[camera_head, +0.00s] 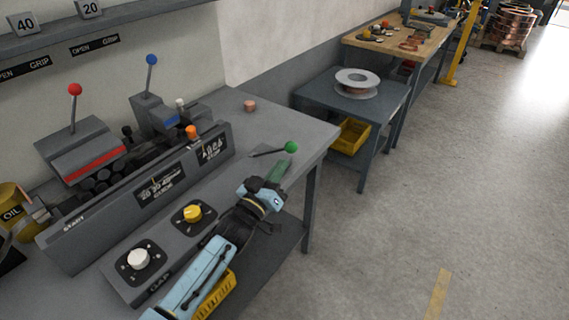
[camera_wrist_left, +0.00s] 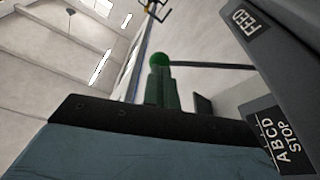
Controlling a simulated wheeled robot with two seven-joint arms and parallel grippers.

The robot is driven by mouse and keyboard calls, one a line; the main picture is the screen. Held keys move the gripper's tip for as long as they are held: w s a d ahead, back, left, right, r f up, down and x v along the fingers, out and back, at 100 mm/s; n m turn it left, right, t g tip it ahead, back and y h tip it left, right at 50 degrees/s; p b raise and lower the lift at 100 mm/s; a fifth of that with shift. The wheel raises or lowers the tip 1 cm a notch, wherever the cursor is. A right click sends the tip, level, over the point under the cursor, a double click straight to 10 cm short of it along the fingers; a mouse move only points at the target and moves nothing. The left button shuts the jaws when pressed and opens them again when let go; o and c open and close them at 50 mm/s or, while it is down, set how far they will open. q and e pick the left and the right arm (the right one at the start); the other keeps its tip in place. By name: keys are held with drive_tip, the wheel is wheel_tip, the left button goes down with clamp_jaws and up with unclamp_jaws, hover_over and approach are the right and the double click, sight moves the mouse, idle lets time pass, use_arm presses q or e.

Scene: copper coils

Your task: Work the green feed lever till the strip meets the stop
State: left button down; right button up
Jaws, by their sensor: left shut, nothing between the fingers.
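The green feed lever has a dark rod ending in a green ball knob (camera_head: 291,147) at the right end of the machine. The knob also shows in the left wrist view (camera_wrist_left: 159,59), with its rod running right towards the FEED label (camera_wrist_left: 243,22). My left gripper (camera_head: 280,163) has its green fingers shut and empty, with the tips close to the knob; I cannot tell whether they touch it. The fingers also show in the left wrist view (camera_wrist_left: 158,83). The stop label (camera_head: 211,149) is on the machine's front panel. I cannot make out the strip. My right gripper is not in view.
The machine carries a red-knobbed lever (camera_head: 75,90) and a blue-knobbed lever (camera_head: 152,60). A control box with a white knob (camera_head: 138,259) and a yellow knob (camera_head: 192,213) stands in front. A side table (camera_head: 314,92) holds a reel (camera_head: 357,80). The floor at right is clear.

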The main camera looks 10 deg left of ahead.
use_arm(q)
drive_tip(key=v, duration=0.9)
drive_tip(key=shift+s+f, duration=0.2)
drive_tip(key=shift+f, duration=0.15)
